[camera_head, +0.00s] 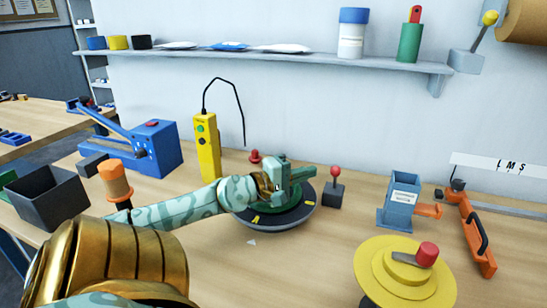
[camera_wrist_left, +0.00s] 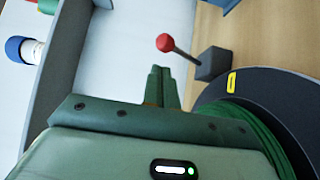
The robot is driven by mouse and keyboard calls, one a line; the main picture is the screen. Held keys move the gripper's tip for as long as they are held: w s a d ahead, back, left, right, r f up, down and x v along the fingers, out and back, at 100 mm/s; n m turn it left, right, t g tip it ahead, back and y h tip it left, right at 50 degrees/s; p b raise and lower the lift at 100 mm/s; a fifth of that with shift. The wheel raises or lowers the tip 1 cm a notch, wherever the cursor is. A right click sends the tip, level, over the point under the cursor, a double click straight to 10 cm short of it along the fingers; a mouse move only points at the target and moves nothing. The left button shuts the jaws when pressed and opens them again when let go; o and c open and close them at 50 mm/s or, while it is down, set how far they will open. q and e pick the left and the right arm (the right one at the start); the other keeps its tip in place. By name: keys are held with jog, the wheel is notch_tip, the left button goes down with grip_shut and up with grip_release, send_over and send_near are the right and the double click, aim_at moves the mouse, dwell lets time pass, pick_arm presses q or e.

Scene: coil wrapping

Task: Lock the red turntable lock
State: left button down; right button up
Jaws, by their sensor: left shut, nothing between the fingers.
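The turntable (camera_head: 255,219) is a dark round disc with yellow marks, standing on the bench; its edge also shows in the left wrist view (camera_wrist_left: 270,84). A red ball-topped lever (camera_head: 335,171) on a dark block stands just right of it; in the left wrist view the lever (camera_wrist_left: 165,42) leans away from its block. A red knob (camera_head: 255,156) sits behind the turntable. I cannot tell which of the two is the lock. My left gripper (camera_head: 309,170) is over the turntable, its fingers shut and empty (camera_wrist_left: 160,72), apart from the lever. A green coil partly shows beneath it.
A yellow control box (camera_head: 206,148) stands behind my left arm. A blue-grey holder (camera_head: 400,199) and an orange tool (camera_head: 476,236) are to the right. A yellow disc with a red knob (camera_head: 381,267) stands in front.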

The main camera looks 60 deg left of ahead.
pick_arm(q)
jog(key=s+b, duration=0.1)
jog(key=s+f+b, duration=0.1)
jog(key=s, duration=0.1)
jog(key=shift+s+a+f+b, duration=0.1)
jog(key=shift+s+a+b, duration=0.1)
jog(key=shift+s+b, duration=0.1)
jog(key=s, duration=0.4)
jog(key=s+r, duration=0.1)
jog(key=s, duration=0.1)
jog(key=shift+s+a+r, duration=0.1)
jog(key=shift+s+a, duration=0.1)
jog(key=shift+a, duration=0.05)
jog(key=shift+s, duration=0.5)
pick_arm(e)
jog(key=shift+s+a+f+g, duration=0.1)
jog(key=shift+s+f, duration=0.15)
jog(key=shift+f, duration=0.25)
jog(key=shift+s+d+f+g, duration=0.1)
jog(key=shift+s+f, duration=0.2)
jog(key=shift+f, duration=0.25)
jog(key=shift+s+a+f+g, duration=0.1)
jog(key=shift+s+f, duration=0.15)
jog(key=shift+f, duration=0.25)
